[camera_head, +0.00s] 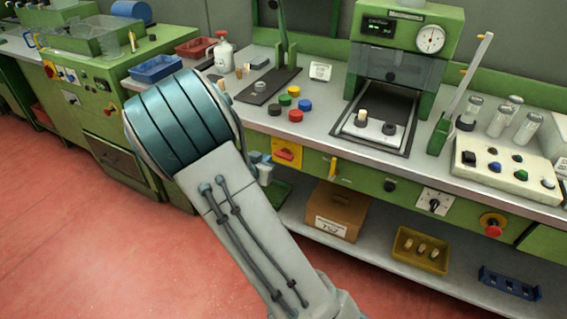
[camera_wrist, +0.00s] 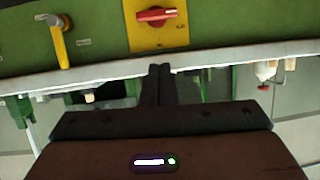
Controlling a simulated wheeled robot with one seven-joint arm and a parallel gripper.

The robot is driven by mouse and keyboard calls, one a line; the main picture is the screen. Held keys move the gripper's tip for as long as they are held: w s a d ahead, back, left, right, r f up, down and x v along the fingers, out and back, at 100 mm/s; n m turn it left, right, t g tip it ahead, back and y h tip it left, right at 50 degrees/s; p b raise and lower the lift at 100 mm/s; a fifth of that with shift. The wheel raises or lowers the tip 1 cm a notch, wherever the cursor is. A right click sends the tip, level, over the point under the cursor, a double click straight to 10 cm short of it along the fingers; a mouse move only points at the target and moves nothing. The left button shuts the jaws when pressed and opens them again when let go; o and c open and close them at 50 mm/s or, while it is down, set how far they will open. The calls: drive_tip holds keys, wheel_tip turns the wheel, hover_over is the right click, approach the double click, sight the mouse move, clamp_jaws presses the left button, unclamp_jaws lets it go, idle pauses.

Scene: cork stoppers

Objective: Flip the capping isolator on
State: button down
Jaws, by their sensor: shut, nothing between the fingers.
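A red rotary handle (camera_head: 287,154) sits on a yellow plate (camera_head: 296,144) on the green front panel of the bench. I take it to be the isolator; its label is too small to read. In the wrist view the red handle (camera_wrist: 156,15) lies roughly horizontal on its yellow plate (camera_wrist: 143,40) at the top edge. My gripper (camera_wrist: 160,68) is shut and empty, its fingertips just below the plate in that picture and apart from the handle. In the head view my arm hides most of the gripper.
A yellow lever (camera_head: 333,168), a black knob on a white plate (camera_head: 434,202) and a red mushroom button (camera_head: 492,224) share the panel. A brown box (camera_head: 337,209) and a yellow tray (camera_head: 420,250) stand on the lower shelf. Red floor is clear in front.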

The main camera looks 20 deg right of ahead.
drive_tip(key=shift+s+d+h, duration=0.2)
drive_tip(key=shift+d+h, duration=0.4)
drive_tip(key=shift+h, duration=0.4)
hover_over(284, 157)
drive_tip(key=s, duration=0.2)
wheel_tip(284, 157, down, 3)
drive_tip(key=shift+s+a+f+b, duration=0.1)
drive_tip(key=shift+a+f+b, duration=0.2)
drive_tip(key=shift+f, duration=0.3)
drive_tip(key=shift+s+a+f+b, duration=0.1)
drive_tip(key=shift+a+f+b, duration=0.15)
drive_tip(key=shift+f, duration=0.9)
